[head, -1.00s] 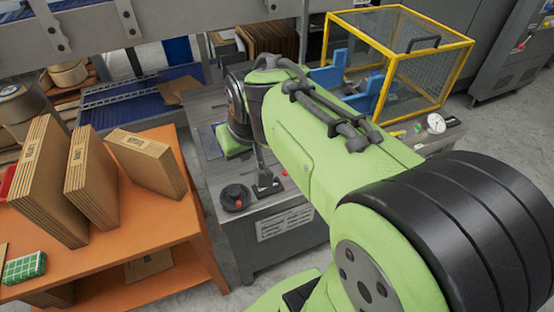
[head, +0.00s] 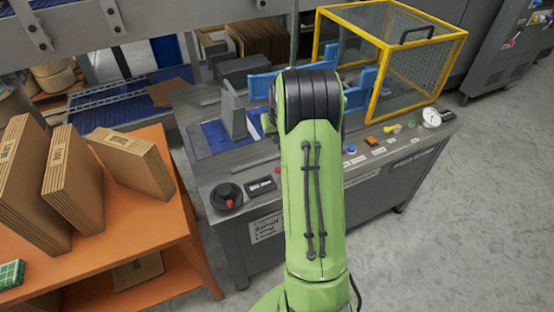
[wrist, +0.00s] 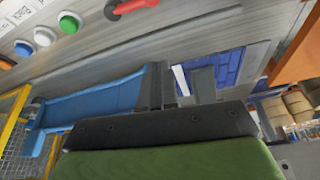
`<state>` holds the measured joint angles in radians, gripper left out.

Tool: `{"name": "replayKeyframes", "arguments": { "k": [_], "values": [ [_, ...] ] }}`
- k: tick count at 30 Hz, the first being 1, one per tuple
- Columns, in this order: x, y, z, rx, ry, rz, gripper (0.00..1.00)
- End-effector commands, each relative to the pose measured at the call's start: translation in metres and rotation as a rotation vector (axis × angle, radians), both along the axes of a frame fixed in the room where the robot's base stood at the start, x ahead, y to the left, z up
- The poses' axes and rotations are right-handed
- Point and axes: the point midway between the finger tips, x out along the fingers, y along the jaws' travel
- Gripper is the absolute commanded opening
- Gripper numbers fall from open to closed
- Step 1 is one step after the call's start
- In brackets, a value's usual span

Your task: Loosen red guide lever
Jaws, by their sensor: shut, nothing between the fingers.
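The red guide lever (wrist: 132,5) shows at the top edge of the wrist view, partly cut off. It is a red bar on a dark mount on the grey machine top, beside a row of buttons. My gripper (wrist: 162,84) is shut and empty, its dark fingers apart from the lever. A blue guide (wrist: 92,97) lies behind the fingers, to their left in the picture. In the head view my arm hides the gripper, and I cannot make out the lever there.
The machine's front edge carries a black knob (head: 227,196) and several buttons, including a green one (wrist: 69,22). A yellow-framed guard cage (head: 448,75) stands at the right. An orange table (head: 185,235) with cardboard stacks is at the left. A grey upright plate (head: 232,114) stands near my arm.

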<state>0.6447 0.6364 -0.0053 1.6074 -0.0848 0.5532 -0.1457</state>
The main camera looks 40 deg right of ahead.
Motion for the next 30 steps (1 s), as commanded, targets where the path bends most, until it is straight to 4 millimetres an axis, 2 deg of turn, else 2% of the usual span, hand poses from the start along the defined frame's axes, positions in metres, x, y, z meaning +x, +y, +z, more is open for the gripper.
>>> {"name": "replayKeyframes", "arguments": {
  "k": [5, 17, 18, 22, 30],
  "values": [
    [0.005, -0.002, -0.019, 0.003, 0.003, 0.000, 0.00],
    [0.031, -0.014, -0.101, 0.002, 0.002, 0.000, 0.00],
    [0.021, -0.010, -0.098, 0.001, 0.002, 0.000, 0.00],
    [0.004, -0.001, -0.099, 0.001, 0.002, 0.000, 0.00],
    [-0.006, 0.003, -0.099, 0.000, 0.001, 0.000, 0.00]
  ]
}}
